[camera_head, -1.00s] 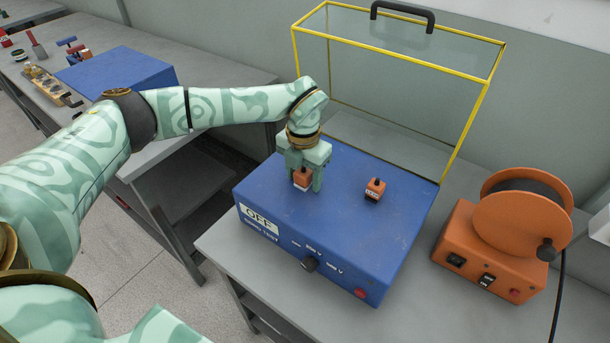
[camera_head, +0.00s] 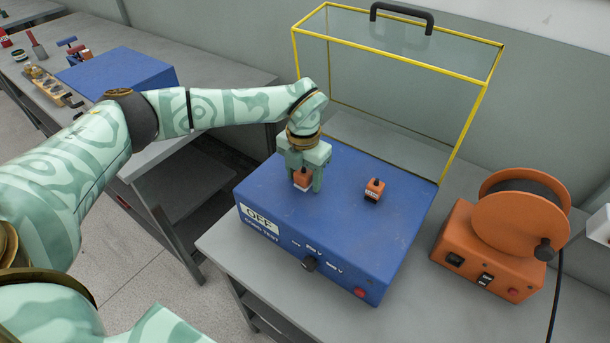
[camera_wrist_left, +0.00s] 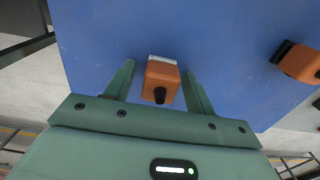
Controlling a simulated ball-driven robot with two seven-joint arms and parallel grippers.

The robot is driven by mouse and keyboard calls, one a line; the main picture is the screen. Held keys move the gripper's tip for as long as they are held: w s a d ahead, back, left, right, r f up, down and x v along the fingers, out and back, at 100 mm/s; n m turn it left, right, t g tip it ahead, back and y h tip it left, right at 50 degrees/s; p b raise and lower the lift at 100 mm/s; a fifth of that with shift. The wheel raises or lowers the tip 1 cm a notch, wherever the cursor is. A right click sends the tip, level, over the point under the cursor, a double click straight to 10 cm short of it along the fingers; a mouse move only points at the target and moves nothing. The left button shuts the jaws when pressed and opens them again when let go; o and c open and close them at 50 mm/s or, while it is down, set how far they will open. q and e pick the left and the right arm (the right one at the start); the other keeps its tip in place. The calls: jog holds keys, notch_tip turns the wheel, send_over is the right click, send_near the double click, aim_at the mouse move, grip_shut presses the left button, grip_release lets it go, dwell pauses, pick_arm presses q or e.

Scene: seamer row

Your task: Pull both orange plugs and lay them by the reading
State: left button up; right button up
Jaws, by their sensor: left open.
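Two orange plugs stand on the top of a blue test box (camera_head: 345,240) marked OFF. The left plug (camera_head: 302,179) is between the fingers of my left gripper (camera_head: 303,184), which is open around it with a gap on each side. This plug (camera_wrist_left: 161,80) also shows between the two fingers (camera_wrist_left: 160,82) in the left wrist view. The right plug (camera_head: 374,190) stands free on the box; it also shows at the right edge of the left wrist view (camera_wrist_left: 300,62). I see no separate reading display. My right gripper is not in view.
A yellow-framed clear cover (camera_head: 400,95) with a black handle stands raised behind the box. An orange cable reel (camera_head: 490,260) stands to the right on the grey bench (camera_head: 405,315). Bare bench lies between box and reel. Another bench (camera_head: 225,90) is at the left.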

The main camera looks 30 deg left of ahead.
aim_at(304, 171)
pick_arm(q)
jog(key=shift+p, duration=0.3)
grip_shut()
jog(key=shift+w+r+p, duration=0.1)
jog(key=shift+r+p, duration=0.2)
jog(key=shift+r, duration=0.1)
jog(key=shift+r+p, duration=0.5)
jog(key=shift+r, duration=0.1)
jog(key=shift+r+p, duration=1.9)
jog(key=shift+r, duration=0.15)
